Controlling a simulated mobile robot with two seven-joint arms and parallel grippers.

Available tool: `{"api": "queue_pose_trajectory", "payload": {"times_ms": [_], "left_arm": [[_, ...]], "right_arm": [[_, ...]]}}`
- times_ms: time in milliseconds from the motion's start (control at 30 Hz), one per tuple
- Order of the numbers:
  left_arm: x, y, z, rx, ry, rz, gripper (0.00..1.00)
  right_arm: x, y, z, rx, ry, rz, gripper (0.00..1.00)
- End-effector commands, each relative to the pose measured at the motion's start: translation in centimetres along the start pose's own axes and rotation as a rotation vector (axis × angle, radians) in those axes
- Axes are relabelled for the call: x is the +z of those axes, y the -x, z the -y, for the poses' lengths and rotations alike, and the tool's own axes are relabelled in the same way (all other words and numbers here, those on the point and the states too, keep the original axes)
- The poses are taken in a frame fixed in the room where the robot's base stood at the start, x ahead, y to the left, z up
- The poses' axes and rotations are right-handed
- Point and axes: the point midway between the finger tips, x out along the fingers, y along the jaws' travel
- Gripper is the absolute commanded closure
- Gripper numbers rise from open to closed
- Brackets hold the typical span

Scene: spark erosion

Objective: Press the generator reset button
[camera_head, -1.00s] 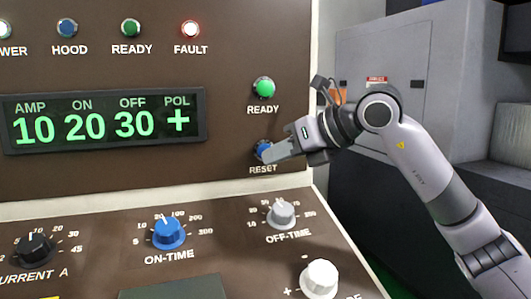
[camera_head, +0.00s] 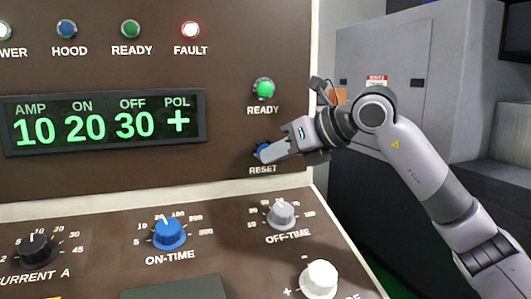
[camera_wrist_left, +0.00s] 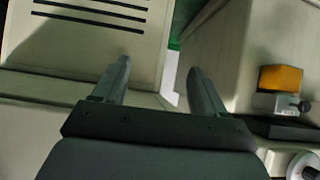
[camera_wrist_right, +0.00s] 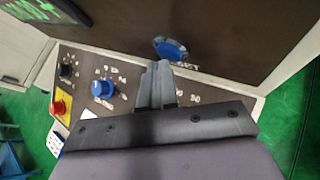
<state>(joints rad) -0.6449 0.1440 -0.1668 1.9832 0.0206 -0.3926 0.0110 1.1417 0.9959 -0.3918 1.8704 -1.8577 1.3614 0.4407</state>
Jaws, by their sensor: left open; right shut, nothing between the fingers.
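The blue reset button (camera_head: 263,148) is on the brown upright panel, above the label RESET, in the head view. My right gripper (camera_head: 266,157) is shut and empty, its fingertips at the button and covering part of it. In the right wrist view the blue button (camera_wrist_right: 171,48) lies just beyond the shut fingertips (camera_wrist_right: 158,66); I cannot tell whether they touch it. My left gripper (camera_wrist_left: 158,64) is open and empty, seen only in the left wrist view, away from the button.
A green READY button (camera_head: 264,89) sits just above. The FAULT lamp (camera_head: 190,29) glows whitish red. The display (camera_head: 104,119) reads 10, 20, 30, +. Below are the ON-TIME knob (camera_head: 169,233) and the OFF-TIME knob (camera_head: 281,214). A grey cabinet (camera_head: 450,60) stands at right.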

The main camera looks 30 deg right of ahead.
Motion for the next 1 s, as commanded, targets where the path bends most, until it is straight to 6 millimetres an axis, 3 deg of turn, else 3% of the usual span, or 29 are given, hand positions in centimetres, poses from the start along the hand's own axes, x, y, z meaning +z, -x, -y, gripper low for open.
{"api": "queue_pose_trajectory", "payload": {"times_ms": [1000], "left_arm": [[0.5,-0.4,-0.1,0.002,0.000,0.000,0.28]], "right_arm": [[-0.8,1.0,-0.7,0.001,0.000,0.002,1.00]]}}
